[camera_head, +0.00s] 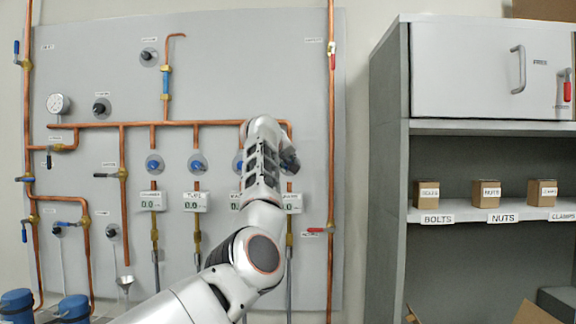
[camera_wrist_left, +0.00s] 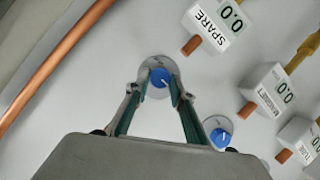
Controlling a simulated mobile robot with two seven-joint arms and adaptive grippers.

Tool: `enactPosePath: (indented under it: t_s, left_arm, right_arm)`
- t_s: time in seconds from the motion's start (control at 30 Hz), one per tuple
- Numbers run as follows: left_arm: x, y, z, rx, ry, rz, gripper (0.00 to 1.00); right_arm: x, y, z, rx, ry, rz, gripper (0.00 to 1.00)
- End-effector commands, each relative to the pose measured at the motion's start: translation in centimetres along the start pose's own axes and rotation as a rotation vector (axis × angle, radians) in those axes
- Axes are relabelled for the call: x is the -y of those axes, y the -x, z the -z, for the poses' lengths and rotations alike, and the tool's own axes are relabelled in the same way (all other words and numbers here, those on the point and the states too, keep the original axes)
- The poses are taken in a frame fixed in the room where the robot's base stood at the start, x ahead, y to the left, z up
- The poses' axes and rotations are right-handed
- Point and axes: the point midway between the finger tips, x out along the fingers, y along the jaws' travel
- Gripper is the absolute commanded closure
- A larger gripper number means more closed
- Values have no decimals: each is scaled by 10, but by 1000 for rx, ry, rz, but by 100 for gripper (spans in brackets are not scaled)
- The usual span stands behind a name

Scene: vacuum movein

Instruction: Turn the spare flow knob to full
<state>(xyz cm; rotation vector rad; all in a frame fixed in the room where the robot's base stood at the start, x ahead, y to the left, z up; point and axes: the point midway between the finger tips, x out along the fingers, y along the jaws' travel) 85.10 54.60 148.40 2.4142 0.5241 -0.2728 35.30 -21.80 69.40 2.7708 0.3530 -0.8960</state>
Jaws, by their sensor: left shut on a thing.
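The spare flow knob (camera_wrist_left: 159,77) is blue with a white pointer mark and sits on a round grey plate on the white panel. In the left wrist view it lies between the fingertips of my left gripper (camera_wrist_left: 160,90), which is shut on it. The spare readout (camera_wrist_left: 220,22) nearby shows 0.0. In the head view my left gripper (camera_head: 289,160) is at the right end of the row of knobs, and it and my arm hide most of the spare knob. My right gripper is not in view.
Another blue knob (camera_wrist_left: 220,137), beside the magnet readout (camera_wrist_left: 270,88), is close to one gripper finger. A copper pipe (camera_wrist_left: 52,64) runs along the panel on the other side. A grey shelf unit (camera_head: 390,170) stands to the right.

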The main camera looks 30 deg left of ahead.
Motion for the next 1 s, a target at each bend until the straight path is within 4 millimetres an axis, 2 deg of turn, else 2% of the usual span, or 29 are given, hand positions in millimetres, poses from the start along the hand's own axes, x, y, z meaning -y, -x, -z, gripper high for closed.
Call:
enactPosePath:
  t_s: [0.6,1.0]
  left_arm:
    - [6,0,-1,-4,520,-217,98]
    - [8,-1,-2,-3,711,-296,98]
  right_arm:
    - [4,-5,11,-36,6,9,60]
    - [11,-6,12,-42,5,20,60]
